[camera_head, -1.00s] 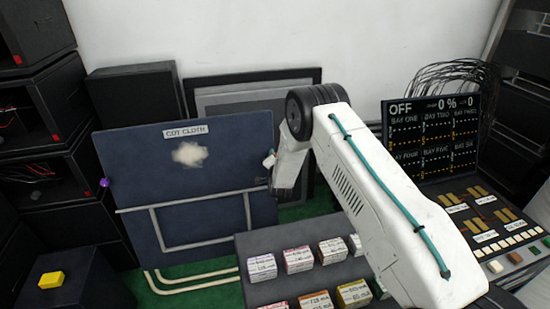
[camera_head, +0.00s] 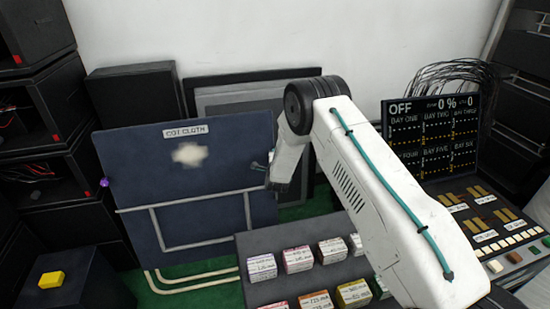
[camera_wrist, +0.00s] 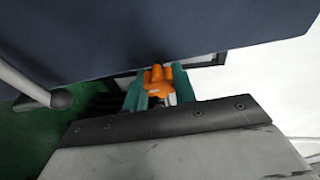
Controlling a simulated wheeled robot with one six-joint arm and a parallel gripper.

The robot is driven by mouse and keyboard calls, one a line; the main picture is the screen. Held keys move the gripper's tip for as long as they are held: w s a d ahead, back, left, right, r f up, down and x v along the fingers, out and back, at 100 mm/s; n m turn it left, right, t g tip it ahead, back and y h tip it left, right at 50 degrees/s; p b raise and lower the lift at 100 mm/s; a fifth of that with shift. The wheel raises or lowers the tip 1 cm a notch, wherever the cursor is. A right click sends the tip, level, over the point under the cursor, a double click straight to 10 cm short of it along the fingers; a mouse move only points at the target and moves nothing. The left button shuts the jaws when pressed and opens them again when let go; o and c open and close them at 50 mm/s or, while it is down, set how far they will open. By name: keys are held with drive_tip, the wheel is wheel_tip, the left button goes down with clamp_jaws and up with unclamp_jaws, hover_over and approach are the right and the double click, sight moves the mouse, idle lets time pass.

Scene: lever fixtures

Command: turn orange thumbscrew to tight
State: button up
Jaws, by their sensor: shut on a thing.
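The orange thumbscrew (camera_wrist: 158,82) shows in the wrist view at the edge of the dark blue panel (camera_wrist: 130,30). My gripper (camera_wrist: 155,92) has its teal fingers on both sides of the thumbscrew and is shut on it. In the head view the blue panel (camera_head: 190,230) stands upright with a "COT CLOTH" label and a pale patch. My gripper (camera_head: 264,168) reaches the panel's right edge there. The thumbscrew is hidden behind my arm in the head view. Its tightness cannot be told.
A purple knob (camera_head: 104,182) is on the panel's left edge. A sloped tray (camera_head: 290,285) of small labelled boxes stands in front. A control console with a screen (camera_head: 430,135) is at the right. A yellow block (camera_head: 51,280) sits on a dark box at lower left.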

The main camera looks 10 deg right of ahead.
idle(0.4)
drive_tip(key=o, duration=1)
drive_tip(key=v, duration=0.7)
drive_tip(key=shift+s, duration=0.4)
drive_tip(key=shift+a, duration=0.1)
